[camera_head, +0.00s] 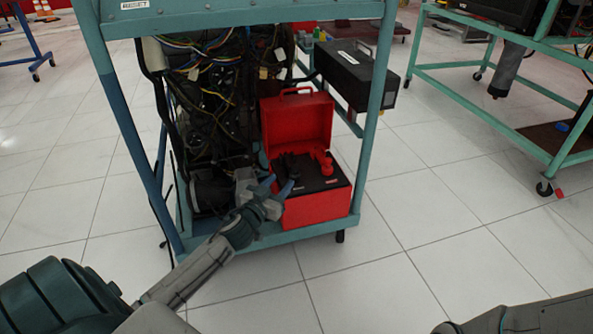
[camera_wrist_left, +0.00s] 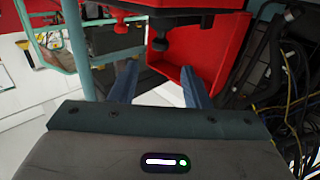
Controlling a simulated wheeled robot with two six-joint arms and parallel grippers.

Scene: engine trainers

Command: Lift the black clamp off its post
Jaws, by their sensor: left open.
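The red battery box (camera_head: 312,208) stands on the lower shelf of the teal cart with its red lid (camera_head: 297,126) raised. On its black top, the black clamp (camera_head: 291,167) sits at the left and a red clamp (camera_head: 327,166) at the right. My left gripper (camera_head: 276,185) is open at the box's front left, close to the black clamp but apart from it. In the left wrist view, a dark knobbed shape, seemingly the black clamp (camera_wrist_left: 160,38), shows beyond the gap between the open fingers (camera_wrist_left: 160,83). The post is hidden. My right gripper is out of view.
The teal cart frame (camera_head: 367,130) has uprights on both sides of the box. An engine with loose wires (camera_head: 210,95) stands left of it. A black box (camera_head: 352,75) is mounted at the right.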

